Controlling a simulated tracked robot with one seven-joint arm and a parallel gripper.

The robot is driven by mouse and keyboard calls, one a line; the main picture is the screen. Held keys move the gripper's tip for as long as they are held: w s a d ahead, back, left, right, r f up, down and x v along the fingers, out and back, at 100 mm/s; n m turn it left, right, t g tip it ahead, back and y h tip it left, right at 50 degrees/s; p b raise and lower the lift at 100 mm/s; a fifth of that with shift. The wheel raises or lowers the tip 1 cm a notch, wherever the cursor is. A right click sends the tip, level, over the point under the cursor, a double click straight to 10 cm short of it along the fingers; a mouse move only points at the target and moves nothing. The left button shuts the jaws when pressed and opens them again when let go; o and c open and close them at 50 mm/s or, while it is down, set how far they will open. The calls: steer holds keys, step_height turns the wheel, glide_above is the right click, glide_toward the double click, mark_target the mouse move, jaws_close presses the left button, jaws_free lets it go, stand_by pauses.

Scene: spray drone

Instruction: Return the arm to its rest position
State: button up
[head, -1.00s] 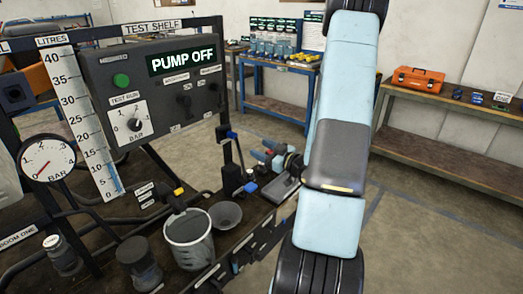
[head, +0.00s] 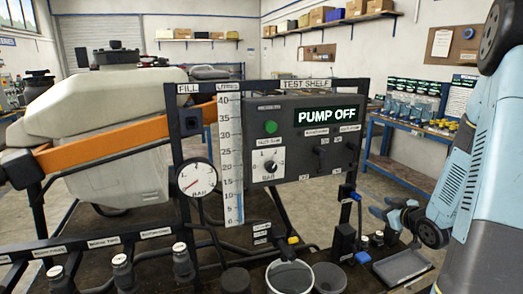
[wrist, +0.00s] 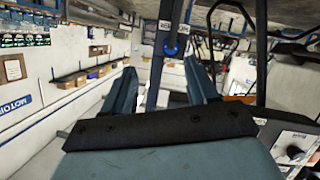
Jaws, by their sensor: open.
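My light-blue arm (head: 485,170) rises along the right edge of the head view, bent, with its upper part cut off by the frame. My gripper (head: 381,207) shows beyond it, above the right end of the dark test bench. Its two blue fingers also show in the wrist view (wrist: 160,66), spread apart with nothing held between them. A dark upright post with a blue fitting (wrist: 170,48) appears beyond the gap between the fingers; I cannot tell its distance.
The test panel (head: 305,135) reads PUMP OFF, left of my gripper. A grey tray (head: 403,266) lies below it. A large white tank (head: 100,125) stands left. Open floor (head: 385,195) lies behind.

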steer(key=s+a+r+m+g+h, duration=0.2)
steer(key=s+r+h, duration=0.15)
steer(key=r, duration=0.35)
steer(key=s+a+r+m+g+h, duration=0.2)
steer(key=s+a+r+g, duration=0.15)
steer(key=r, duration=0.35)
steer(key=s+a+r+g+y, duration=0.1)
steer(key=s+a+r, duration=0.1)
steer(key=s, duration=0.4)
steer(key=s+a+r+m+g, duration=0.1)
steer(key=s+a+r, duration=0.1)
steer(key=s+a, duration=0.3)
steer(key=s+a+r+m+g+y, duration=0.1)
steer(key=s+a, duration=0.2)
steer(key=s, duration=0.5)
steer(key=shift+s+a+r+y, duration=0.25)
steer(key=shift+s+r+y, duration=0.05)
steer(key=shift+r+y, duration=0.1)
